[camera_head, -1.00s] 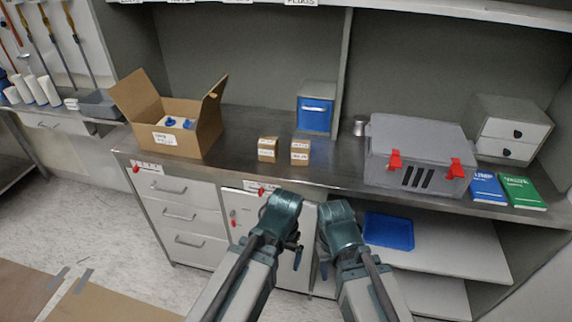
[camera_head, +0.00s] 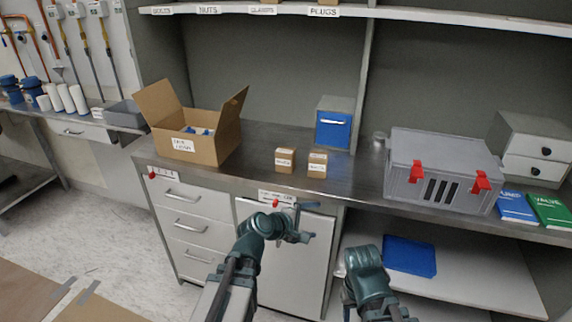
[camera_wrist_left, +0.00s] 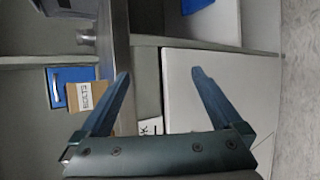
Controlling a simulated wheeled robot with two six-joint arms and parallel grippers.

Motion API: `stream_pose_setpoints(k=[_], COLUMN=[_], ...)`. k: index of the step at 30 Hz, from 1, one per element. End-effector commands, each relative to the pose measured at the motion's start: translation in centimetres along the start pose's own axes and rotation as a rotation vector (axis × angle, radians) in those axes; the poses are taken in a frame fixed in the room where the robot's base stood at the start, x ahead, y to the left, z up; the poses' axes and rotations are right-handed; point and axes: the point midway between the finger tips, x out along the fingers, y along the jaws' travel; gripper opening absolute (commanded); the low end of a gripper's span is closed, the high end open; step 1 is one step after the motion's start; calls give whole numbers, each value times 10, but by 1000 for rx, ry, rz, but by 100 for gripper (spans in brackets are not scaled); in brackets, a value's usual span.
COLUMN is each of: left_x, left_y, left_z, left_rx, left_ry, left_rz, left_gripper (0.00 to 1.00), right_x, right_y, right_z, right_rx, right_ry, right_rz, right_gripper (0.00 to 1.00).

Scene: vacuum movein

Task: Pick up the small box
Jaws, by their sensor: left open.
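Two small brown cardboard boxes with white labels stand side by side on the metal counter, a left one (camera_head: 285,160) and a right one (camera_head: 317,165). The labels are too small to read in the head view. My left gripper (camera_head: 305,222) is in front of the counter edge, in front of the boxes and apart from them. In the left wrist view its jaws (camera_wrist_left: 161,75) are spread and empty; a small box labelled BOLTS (camera_wrist_left: 85,97) lies beyond the left finger, outside the gap. My right arm is low at the front; its jaw state is unclear.
A large open carton (camera_head: 200,140) stands left on the counter (camera_head: 258,141). A blue-fronted bin (camera_head: 333,130) is behind the boxes. A grey case with red latches (camera_head: 440,170) and books (camera_head: 516,207) are to the right. A blue tray (camera_head: 409,256) lies on the lower shelf.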

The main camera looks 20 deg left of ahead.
Motion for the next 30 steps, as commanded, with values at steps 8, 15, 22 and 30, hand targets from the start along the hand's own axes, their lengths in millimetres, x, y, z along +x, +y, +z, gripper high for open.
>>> stream_pose_setpoints(k=[8,15,22,30], left_x=[-47,-72,-72,-52], left_y=[98,112,114,129], left_z=[-65,-101,-104,-117], left_rx=[-963,-1330,-1358,-1355], left_ry=[-26,-75,-80,-78], left_rz=[561,753,767,768], left_gripper=[100,100,100,100], right_x=[0,0,0,0], right_y=[0,0,0,0], right_z=[0,0,0,0], right_rx=[0,0,0,0], right_ry=[0,0,0,0], right_rz=[0,0,0,0], right_gripper=[50,50,50,50])
